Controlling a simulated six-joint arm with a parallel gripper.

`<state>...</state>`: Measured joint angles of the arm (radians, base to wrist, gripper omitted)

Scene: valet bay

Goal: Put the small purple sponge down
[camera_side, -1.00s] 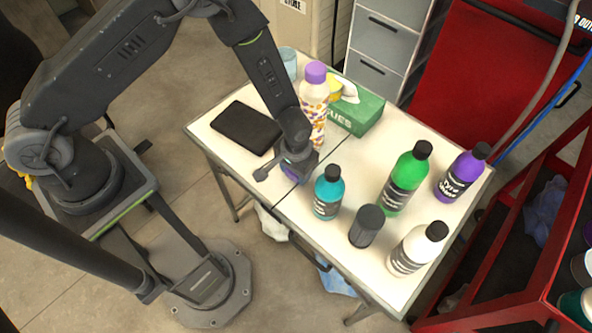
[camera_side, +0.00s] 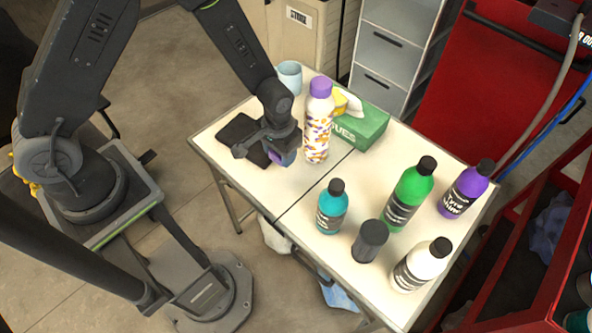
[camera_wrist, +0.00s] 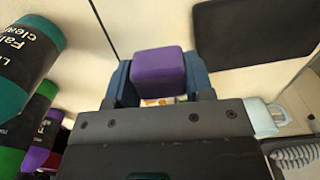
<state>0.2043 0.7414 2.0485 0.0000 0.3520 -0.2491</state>
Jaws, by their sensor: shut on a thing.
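My gripper (camera_side: 283,150) is shut on the small purple sponge (camera_wrist: 159,72), which sits between its two blue fingers in the wrist view. In the side view only a bit of the sponge (camera_side: 289,158) shows below the gripper. The gripper is over the left part of the white table (camera_side: 290,186), in front of the patterned bottle with the purple cap (camera_side: 318,122) and beside the black flat case (camera_side: 243,138). The sponge's height above the table is hard to tell.
A teal bottle (camera_side: 332,208), a dark cylinder (camera_side: 370,241), a white bottle (camera_side: 421,265), a green bottle (camera_side: 408,196) and a purple bottle (camera_side: 464,190) stand on the right half. A tissue box (camera_side: 362,126) and a blue cup (camera_side: 289,77) stand at the back. The front-left tabletop is clear.

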